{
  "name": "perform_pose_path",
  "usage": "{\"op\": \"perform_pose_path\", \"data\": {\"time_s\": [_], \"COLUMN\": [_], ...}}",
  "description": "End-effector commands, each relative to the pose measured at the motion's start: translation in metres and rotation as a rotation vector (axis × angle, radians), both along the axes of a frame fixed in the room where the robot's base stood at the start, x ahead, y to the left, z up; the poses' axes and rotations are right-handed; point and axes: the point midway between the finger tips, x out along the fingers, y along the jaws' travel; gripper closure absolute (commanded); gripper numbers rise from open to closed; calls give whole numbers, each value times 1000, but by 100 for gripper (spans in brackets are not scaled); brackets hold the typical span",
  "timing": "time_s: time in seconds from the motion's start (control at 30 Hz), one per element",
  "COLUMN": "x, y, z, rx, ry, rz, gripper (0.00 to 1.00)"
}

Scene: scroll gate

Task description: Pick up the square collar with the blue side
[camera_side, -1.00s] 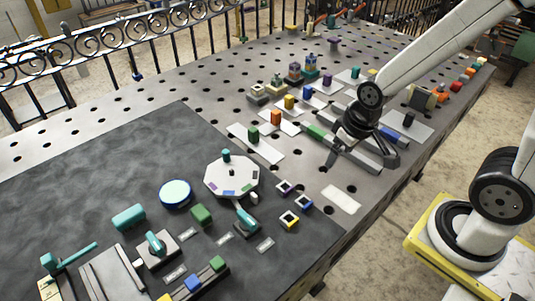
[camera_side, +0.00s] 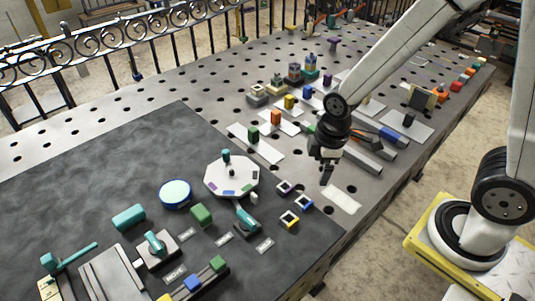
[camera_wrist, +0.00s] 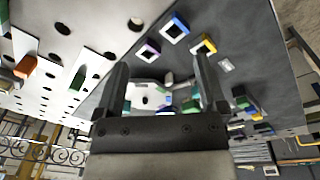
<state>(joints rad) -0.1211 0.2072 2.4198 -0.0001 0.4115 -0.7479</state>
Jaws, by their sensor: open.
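The square collar with the blue side (camera_side: 309,205) lies flat on the dark mat, by the mat's right edge in the side view. In the wrist view the same collar (camera_wrist: 182,22) is at the top, beyond the fingertips. A collar with a purple side (camera_wrist: 149,50) and one with a yellow side (camera_wrist: 209,43) lie on either side of it. My gripper (camera_side: 325,178) is above the table, up and right of the collars in the side view. Its two fingers (camera_wrist: 160,64) are apart with nothing held between them, and it touches no collar.
A white octagonal plate (camera_side: 217,187) with small parts stands left of the collars. A white rectangle (camera_side: 342,199) lies on the table to their right. A teal-handled part (camera_side: 247,221) is close to the yellow-sided collar. Rails and coloured blocks stand behind my gripper.

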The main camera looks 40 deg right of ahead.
Motion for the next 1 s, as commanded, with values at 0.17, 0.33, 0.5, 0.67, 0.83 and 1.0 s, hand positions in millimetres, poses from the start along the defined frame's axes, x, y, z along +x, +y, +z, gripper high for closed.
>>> {"op": "perform_pose_path", "data": {"time_s": [0.17,0.33,0.5,0.67,0.83,1.0], "x": [5,8,9,10,10,10], "y": [14,25,31,33,32,32], "z": [-13,-23,-29,-31,-33,-42], "rx": [-26,-41,-46,-48,-48,-47], "ry": [43,75,91,95,95,96], "rz": [296,533,668,705,704,702], "gripper": [9,9,9,9,9,9]}}
